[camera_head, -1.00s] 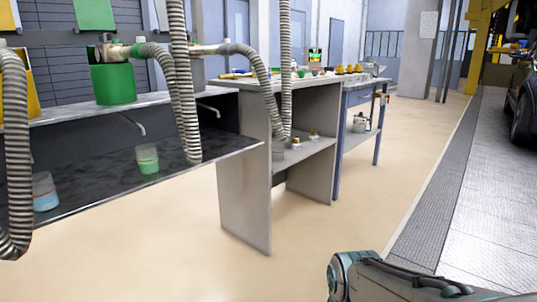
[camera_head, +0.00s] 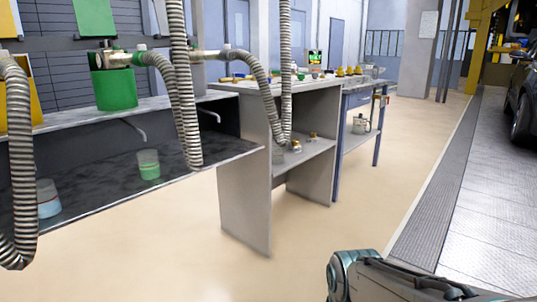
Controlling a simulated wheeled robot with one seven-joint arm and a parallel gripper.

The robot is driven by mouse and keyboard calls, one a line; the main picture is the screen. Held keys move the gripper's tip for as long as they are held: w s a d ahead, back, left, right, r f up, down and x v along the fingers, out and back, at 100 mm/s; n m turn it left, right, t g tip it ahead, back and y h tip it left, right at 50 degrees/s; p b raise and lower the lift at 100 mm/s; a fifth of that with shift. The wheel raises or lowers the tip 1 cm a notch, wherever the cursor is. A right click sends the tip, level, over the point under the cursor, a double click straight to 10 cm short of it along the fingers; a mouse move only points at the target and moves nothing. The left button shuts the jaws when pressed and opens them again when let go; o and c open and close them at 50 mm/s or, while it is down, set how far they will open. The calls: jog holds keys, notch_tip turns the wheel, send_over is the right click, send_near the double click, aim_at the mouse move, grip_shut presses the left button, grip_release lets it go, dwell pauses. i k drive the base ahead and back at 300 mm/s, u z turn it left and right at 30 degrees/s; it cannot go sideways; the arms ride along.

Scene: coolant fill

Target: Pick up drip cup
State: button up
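Two clear cups stand upright on the dark lower shelf (camera_head: 100,190) at the left. One cup (camera_head: 148,164) holds green liquid, and the other cup (camera_head: 48,199) holds pale blue liquid nearer the front left. I cannot tell which of them is the drip cup. The left hose hangs just beside the blue cup, partly in front of its side. My gripper is out of view; only a grey part of my arm shows at the lower right, well away from both cups.
Ribbed hoses (camera_head: 186,110) hang over the shelf. A green container (camera_head: 113,90) stands on the upper shelf. A grey bench (camera_head: 243,190) and a blue-legged table (camera_head: 377,135) stand beyond. The beige floor is clear; a car (camera_head: 521,110) is at far right.

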aim_at(277, 152)
jog(key=z, duration=0.3)
jog(key=i, duration=0.95)
jog(key=z, duration=0.3)
jog(key=i, duration=2)
jog(key=u, duration=0.45)
